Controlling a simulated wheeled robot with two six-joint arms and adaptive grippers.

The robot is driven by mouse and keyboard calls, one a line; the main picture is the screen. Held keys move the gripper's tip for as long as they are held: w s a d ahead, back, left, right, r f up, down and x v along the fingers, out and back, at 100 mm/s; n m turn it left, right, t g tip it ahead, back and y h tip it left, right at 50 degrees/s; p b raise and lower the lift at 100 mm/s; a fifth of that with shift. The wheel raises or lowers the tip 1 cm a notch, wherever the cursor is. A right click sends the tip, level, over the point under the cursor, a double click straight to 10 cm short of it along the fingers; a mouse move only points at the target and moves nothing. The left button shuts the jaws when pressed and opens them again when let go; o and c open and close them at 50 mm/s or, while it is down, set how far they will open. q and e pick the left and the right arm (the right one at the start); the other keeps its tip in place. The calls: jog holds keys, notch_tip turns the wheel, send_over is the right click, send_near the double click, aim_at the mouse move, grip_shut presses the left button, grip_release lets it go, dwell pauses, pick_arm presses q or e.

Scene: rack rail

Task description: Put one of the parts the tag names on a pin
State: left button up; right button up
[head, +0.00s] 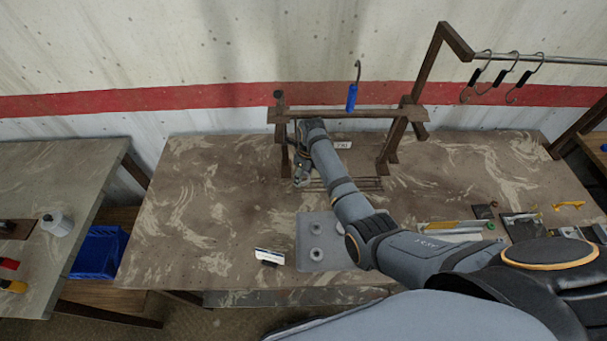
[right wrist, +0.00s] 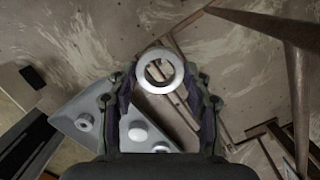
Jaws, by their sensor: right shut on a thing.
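My right gripper (head: 301,181) is by the left post of the wooden rack (head: 330,114), at the back of the table. In the right wrist view its fingers (right wrist: 160,88) are closed around a silver ring-shaped part (right wrist: 151,84) with a hole through it. The part is hard to make out in the head view. A grey plate (head: 303,262) on the table carries several round grey parts (head: 316,228). A white tag (head: 270,256) stands left of the plate; its writing is too small to read. I cannot clearly make out a pin. My left gripper is out of view.
A blue-handled hook (head: 352,97) stands out at the rack's crossbar. A small label (head: 343,145) is behind my arm. Tools and small trays (head: 520,226) lie at the right. More hooks (head: 513,75) hang from a rail. The table's left part is clear.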

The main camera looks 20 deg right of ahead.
jog(key=shift+f, duration=0.1)
jog(key=shift+f+b, duration=0.65)
jog(key=shift+f, duration=0.75)
jog(key=o, duration=1.2)
jog(key=shift+o, duration=0.2)
jog(key=shift+r, duration=0.3)
notch_tip(320, 180, up, 7)
jog(key=shift+s+d, duration=0.3)
jog(key=shift+s, duration=0.1)
